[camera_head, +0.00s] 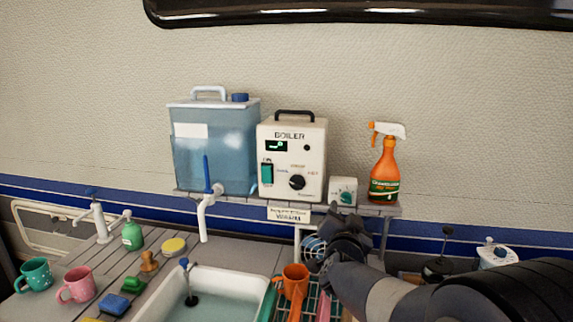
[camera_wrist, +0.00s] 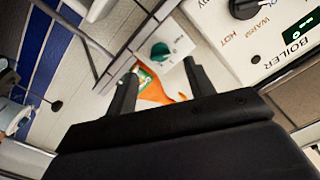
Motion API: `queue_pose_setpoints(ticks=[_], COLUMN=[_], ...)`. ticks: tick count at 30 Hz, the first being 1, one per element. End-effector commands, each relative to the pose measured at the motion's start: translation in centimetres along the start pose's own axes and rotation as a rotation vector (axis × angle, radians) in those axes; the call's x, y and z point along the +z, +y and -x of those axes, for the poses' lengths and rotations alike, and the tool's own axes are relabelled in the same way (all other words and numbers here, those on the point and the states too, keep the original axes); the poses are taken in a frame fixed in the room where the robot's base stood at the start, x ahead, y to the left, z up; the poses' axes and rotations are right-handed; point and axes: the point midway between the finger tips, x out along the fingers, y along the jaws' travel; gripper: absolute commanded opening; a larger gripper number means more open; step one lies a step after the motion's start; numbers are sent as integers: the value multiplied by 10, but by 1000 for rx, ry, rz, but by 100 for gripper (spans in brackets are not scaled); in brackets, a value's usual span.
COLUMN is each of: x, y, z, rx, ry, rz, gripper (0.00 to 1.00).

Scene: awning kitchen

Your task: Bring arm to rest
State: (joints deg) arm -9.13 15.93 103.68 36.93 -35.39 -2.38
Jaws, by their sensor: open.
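My arm reaches in from the lower right in the head view. My gripper (camera_head: 347,222) is up in front of the shelf, just below the small white box with a green knob (camera_head: 343,190). In the wrist view my gripper (camera_wrist: 160,84) has its two dark fingers apart, with nothing held between them. Beyond the fingers show the orange spray bottle (camera_wrist: 152,87) and the small knob box (camera_wrist: 163,49). I cannot tell from these views whether the fingers touch anything.
A shelf holds a blue water tank (camera_head: 215,150), a white boiler (camera_head: 292,160) and the spray bottle (camera_head: 384,170).

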Motion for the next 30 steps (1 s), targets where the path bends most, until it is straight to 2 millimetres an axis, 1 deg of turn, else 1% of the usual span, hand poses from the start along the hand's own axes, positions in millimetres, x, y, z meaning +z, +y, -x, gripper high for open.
queue_pose_setpoints(ticks=[1, 9, 12, 30], x=[-1, -1, 2, 1], y=[0, 0, 1, -1], z=[-10, -55, -52, -52], rx=[3, 2, -1, -1], ry=[0, 0, 1, 0], rz=[1, 0, -95, -649], gripper=[51, 51, 51, 51])
